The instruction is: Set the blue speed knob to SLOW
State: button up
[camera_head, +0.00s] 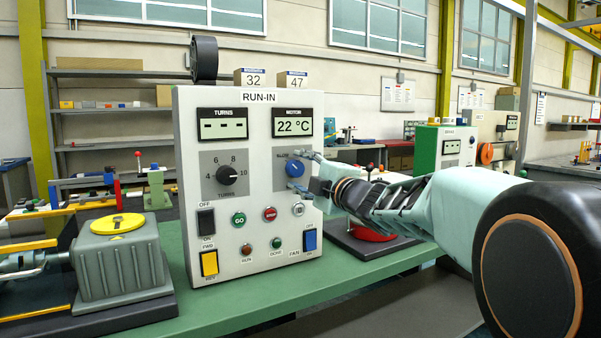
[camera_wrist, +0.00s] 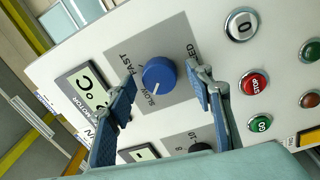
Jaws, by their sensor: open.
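The blue speed knob (camera_head: 292,169) sits on a grey plate on the front of the RUN-IN panel. In the wrist view the knob (camera_wrist: 158,74) shows a white pointer line on its lower-left side, toward the SLOW lettering (camera_wrist: 153,92). The FAST lettering (camera_wrist: 125,62) is further up and left. My gripper (camera_head: 300,171) is open at the knob. In the wrist view my gripper (camera_wrist: 162,78) has one finger on each side of the knob, with visible gaps. I cannot tell how deep the fingertips reach.
The RUN-IN panel (camera_head: 258,235) stands on a green bench (camera_head: 240,303). A black TURNS knob (camera_head: 226,174), a red STOP button (camera_wrist: 254,84), a green GO button (camera_wrist: 260,125) and rocker switches are near. A grey gearbox (camera_head: 118,262) stands left.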

jog(key=shift+s+d, duration=0.1)
jog(key=r+v, duration=0.1)
jog(key=v, duration=1)
jog(key=shift+s+d+f, duration=0.2)
jog(key=shift+s+f, duration=0.1)
jog(key=shift+f, duration=0.2)
